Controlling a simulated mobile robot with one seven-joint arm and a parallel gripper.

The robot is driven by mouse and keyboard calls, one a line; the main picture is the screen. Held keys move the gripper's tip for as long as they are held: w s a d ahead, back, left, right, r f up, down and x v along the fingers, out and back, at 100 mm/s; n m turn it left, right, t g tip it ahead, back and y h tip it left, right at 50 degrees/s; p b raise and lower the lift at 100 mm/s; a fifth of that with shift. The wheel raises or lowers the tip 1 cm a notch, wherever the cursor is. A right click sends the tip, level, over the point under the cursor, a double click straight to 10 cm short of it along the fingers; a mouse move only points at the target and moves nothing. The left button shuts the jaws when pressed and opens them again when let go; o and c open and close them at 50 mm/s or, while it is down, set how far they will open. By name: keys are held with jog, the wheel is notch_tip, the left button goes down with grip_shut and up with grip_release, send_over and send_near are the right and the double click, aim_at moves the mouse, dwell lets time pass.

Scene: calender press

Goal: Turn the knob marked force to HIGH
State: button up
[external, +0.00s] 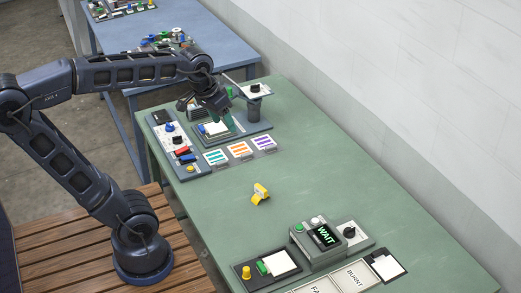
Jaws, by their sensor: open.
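My gripper (219,121) is open at the end of my arm, pointing down over the grey press unit on the green table. A white pad (216,129) lies just under or beside its fingers; I cannot tell whether they touch. Several knobs show: a blue knob (170,127) on the panel left of the gripper, a black knob (255,88) on a small white plate behind the press, and a black knob (349,232) beside the WAIT display. The labels are too small to read, so I cannot tell which is marked force or where it points.
Red and blue buttons (183,152) sit on the left panel. Striped cards (239,149) lie before the press. A yellow object (260,194) lies mid-table. The WAIT display box (318,240) stands at the front right. The table's right side is clear beside the wall.

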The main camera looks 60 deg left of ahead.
jog(key=w+a+r+n+g, duration=0.1)
jog(key=w+a+r+n, duration=0.1)
jog(key=w+a, duration=0.4)
jog(key=w+a+r+n, duration=0.1)
jog(key=w+a+n, duration=0.25)
jog(key=w, duration=0.35)
jog(key=n+g, duration=0.3)
jog(key=n, duration=0.7)
send_over(255, 85)
notch_tip(255, 85, down, 15)
jog(key=shift+m, duration=0.25)
notch_tip(255, 85, down, 10)
jog(key=shift+a+f, duration=0.1)
jog(key=c, duration=1)
